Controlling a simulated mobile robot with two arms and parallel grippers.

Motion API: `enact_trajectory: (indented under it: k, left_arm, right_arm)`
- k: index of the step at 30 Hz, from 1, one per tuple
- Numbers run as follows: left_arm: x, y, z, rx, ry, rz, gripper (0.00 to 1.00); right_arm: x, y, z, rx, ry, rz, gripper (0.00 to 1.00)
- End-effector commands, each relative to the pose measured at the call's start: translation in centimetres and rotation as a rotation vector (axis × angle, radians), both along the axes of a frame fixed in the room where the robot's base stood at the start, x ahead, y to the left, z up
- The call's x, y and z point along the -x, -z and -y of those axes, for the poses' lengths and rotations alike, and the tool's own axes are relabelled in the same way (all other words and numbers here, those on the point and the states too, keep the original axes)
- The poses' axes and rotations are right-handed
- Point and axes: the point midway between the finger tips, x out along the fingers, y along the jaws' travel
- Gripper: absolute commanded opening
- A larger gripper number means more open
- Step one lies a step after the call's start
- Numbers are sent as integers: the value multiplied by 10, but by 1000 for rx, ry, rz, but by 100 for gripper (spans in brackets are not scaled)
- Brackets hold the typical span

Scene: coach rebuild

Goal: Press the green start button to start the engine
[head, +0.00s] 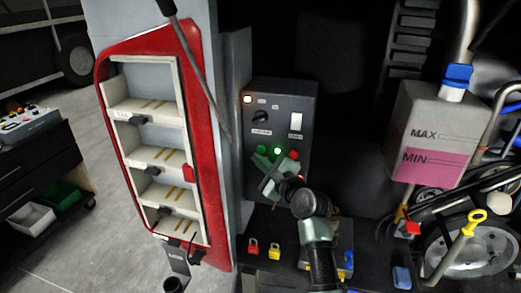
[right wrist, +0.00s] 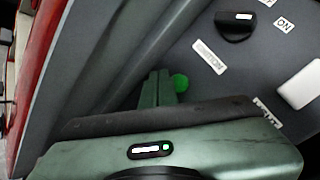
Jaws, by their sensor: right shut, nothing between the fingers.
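The green start button (head: 261,150) is on the lower left of a dark control box (head: 311,100), below a knob and its label. It also shows in the right wrist view (right wrist: 181,83), just right of my fingertips. My right gripper (head: 259,160) is shut and empty, close in front of the box at the button. In the right wrist view its closed fingers (right wrist: 156,88) overlap the left side of the button; I cannot tell whether they touch it. My left gripper is not in view.
The box also has a knob (head: 261,116), a lit lamp (head: 247,99), a white switch (head: 296,121) and a red button (head: 294,154). A red-edged shelf panel (head: 194,80) stands left. A coolant tank (head: 435,115) is right. Padlocks (head: 253,247) sit below.

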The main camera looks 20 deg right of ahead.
Motion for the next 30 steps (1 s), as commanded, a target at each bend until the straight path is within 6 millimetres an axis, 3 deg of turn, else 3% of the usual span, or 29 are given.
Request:
enact_trajectory:
  k: [3, 12, 30]
  left_arm:
    - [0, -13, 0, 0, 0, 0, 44]
    - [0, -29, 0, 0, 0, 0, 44]
    - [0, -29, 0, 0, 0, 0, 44]
  right_arm:
    - [11, -3, -8, -2, 0, -3, 0]
    - [33, -2, -23, -2, 0, -2, 0]
    - [36, -1, -24, 0, 1, 1, 0]
